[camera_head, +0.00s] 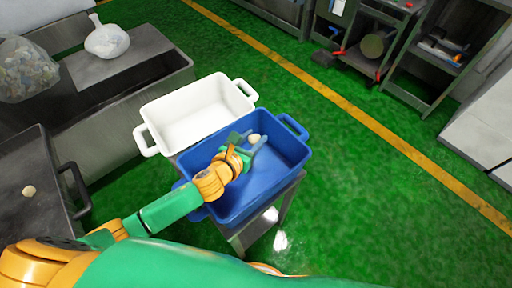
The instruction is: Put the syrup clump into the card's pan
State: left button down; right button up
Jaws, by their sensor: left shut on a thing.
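A small cream-coloured clump (254,138) shows between the fingertips of my left gripper (248,140). The gripper is shut on it, over the inside of the blue pan (291,170). I cannot tell how high above the pan floor it is. A white pan (162,104) stands directly behind the blue one and looks empty. Another small pale clump (28,190) lies in a dark tray (50,222) at the left. I cannot make out a card. My right gripper is not in view.
Both pans stand on a small metal stand (287,205). Metal shelves (385,50) stand at the back right. The green floor (370,190) to the right is clear.

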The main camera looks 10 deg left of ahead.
pick_arm(q)
jog(key=f, duration=0.2)
jog(key=w+f+b, duration=0.1)
jog(key=f, duration=0.1)
jog(key=shift+d+f, duration=0.1)
jog(key=shift+f, duration=0.05)
jog(key=shift+f+b, duration=0.55)
jog(key=shift+f, duration=0.05)
jog(key=shift+c, duration=2.1)
grip_release()
jog(key=shift+r, duration=0.1)
